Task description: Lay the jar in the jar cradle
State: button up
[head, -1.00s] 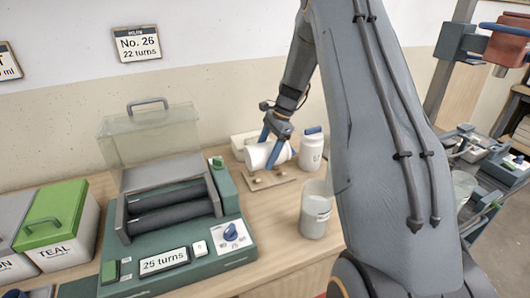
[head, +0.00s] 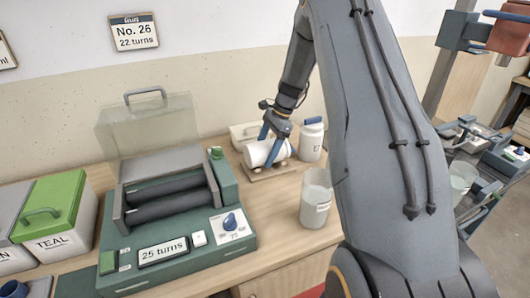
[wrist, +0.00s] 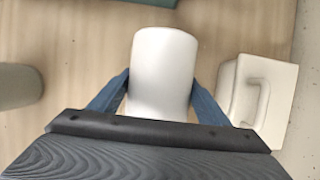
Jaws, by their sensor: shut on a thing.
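The white jar (head: 258,154) lies on its side between the blue fingers of my gripper (head: 272,149), which is shut on it. The jar cradle (head: 272,174), a light wooden board, is directly under the jar, and its supports are mostly hidden by it. The jar is at or just above the cradle; I cannot tell whether it touches. In the wrist view the jar (wrist: 163,68) fills the space between the two fingers (wrist: 160,95), and the cradle is hidden behind it.
A green roller machine (head: 175,215) with a raised clear lid stands left of the cradle. A white lidded jar (head: 312,142) stands close behind right, and a translucent beaker (head: 315,200) in front right. A pale box (head: 243,132) with a handle (wrist: 258,95) is behind the cradle.

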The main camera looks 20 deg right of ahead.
jog(key=o, duration=1.5)
jog(key=shift+r, duration=0.1)
